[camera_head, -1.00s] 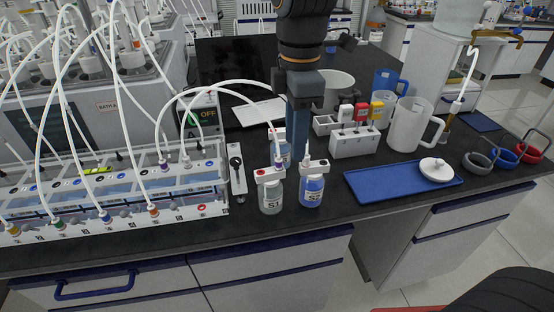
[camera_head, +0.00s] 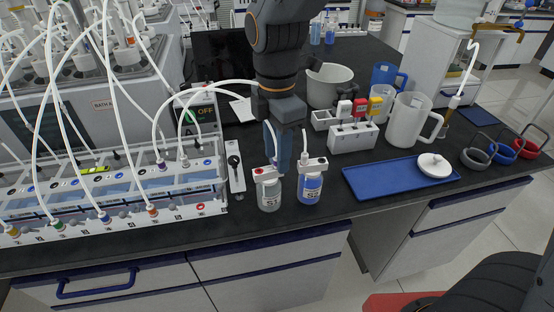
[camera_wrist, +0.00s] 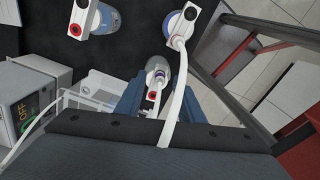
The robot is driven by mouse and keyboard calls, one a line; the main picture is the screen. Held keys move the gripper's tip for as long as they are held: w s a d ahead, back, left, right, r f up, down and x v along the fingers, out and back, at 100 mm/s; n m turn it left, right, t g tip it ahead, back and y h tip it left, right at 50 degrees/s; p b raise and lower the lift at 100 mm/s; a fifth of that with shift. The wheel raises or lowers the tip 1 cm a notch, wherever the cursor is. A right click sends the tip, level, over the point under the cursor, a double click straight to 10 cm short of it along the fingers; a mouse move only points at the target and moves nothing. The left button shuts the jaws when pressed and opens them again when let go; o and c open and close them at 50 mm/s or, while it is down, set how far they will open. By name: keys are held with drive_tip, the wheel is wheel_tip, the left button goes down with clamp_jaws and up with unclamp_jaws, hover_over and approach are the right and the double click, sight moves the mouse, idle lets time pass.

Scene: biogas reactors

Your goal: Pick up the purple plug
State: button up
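In the head view a plug with a purple-looking collar (camera_head: 160,163) sits in the back row of the rack (camera_head: 130,229), with a white tube rising from it. Another plug of bluish or purple tint (camera_head: 105,217) sits in the front row; the colours are small and hard to tell apart. My gripper (camera_head: 281,163) points down to the right of the rack, behind bottles S1 (camera_head: 269,192) and S2 (camera_head: 310,186). In the wrist view its blue fingers (camera_wrist: 158,92) stand apart, with a white-capped bottle (camera_wrist: 157,70) showing between them. No plug is held.
White tubes (camera_head: 62,125) arch over the rack. A box reading OFF (camera_head: 203,112) stands behind it. To the right are a blue tray (camera_head: 366,183), a white pitcher (camera_head: 409,120) and a plug holder (camera_head: 353,137). Bare black bench lies in front of the tray.

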drive_tip(key=shift+f, duration=0.15)
clamp_jaws()
wheel_tip(320, 180, up, 10)
drive_tip(key=b, duration=0.1)
drive_tip(key=shift+b, duration=0.3)
drive_tip(key=shift+r+p, duration=1.5)
drive_tip(key=shift+p, duration=0.1)
idle(0.5)
